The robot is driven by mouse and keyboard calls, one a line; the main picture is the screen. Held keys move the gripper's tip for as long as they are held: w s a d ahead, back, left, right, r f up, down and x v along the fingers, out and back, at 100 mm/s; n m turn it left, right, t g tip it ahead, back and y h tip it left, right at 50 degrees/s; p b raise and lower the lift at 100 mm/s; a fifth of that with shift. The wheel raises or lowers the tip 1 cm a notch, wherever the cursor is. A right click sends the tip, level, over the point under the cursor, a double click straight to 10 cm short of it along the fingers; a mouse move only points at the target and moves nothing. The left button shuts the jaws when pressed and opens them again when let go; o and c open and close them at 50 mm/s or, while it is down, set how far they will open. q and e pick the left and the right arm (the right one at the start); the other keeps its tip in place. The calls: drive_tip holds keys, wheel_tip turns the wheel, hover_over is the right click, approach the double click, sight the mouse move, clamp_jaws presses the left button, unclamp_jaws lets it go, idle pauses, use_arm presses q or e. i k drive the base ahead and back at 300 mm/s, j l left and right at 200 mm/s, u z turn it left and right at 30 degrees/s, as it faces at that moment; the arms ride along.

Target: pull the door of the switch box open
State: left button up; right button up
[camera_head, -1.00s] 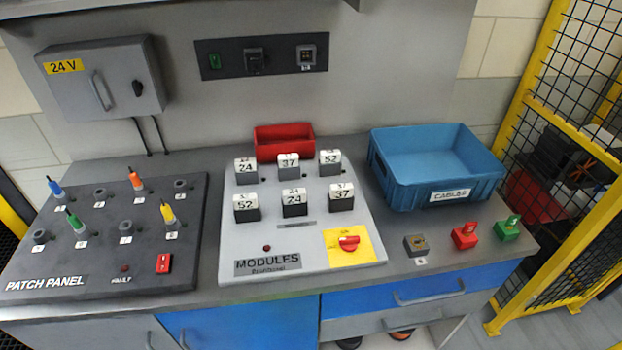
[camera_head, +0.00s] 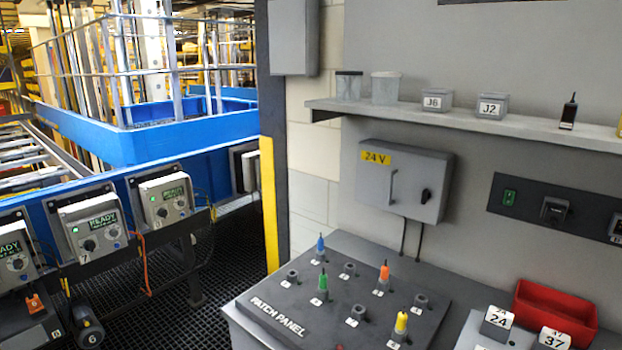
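The switch box (camera_head: 405,180) is a grey box on the grey back panel, above the patch panel. It carries a yellow "24 V" label (camera_head: 376,158). Its door looks closed. A vertical bar handle (camera_head: 393,187) is on the left part of the door, and a black knob (camera_head: 426,196) is on its right part. Two dark cables run down from its underside. Neither of my grippers is in view.
The patch panel (camera_head: 285,319) with coloured plugs lies on the bench below the box. A shelf (camera_head: 470,122) with jars and small boxes juts out above. A red bin (camera_head: 553,312) stands at right. Conveyor control boxes (camera_head: 97,227) line the left.

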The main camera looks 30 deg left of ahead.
sight(394, 181)
drive_tip(key=u, duration=0.35)
drive_tip(key=j+z, duration=0.2)
drive_tip(key=z, duration=0.25)
drive_tip(key=j+z, duration=0.25)
drive_tip(key=z, duration=0.2)
drive_tip(key=j+z, duration=0.25)
drive_tip(key=z, duration=0.2)
drive_tip(key=i, duration=0.05)
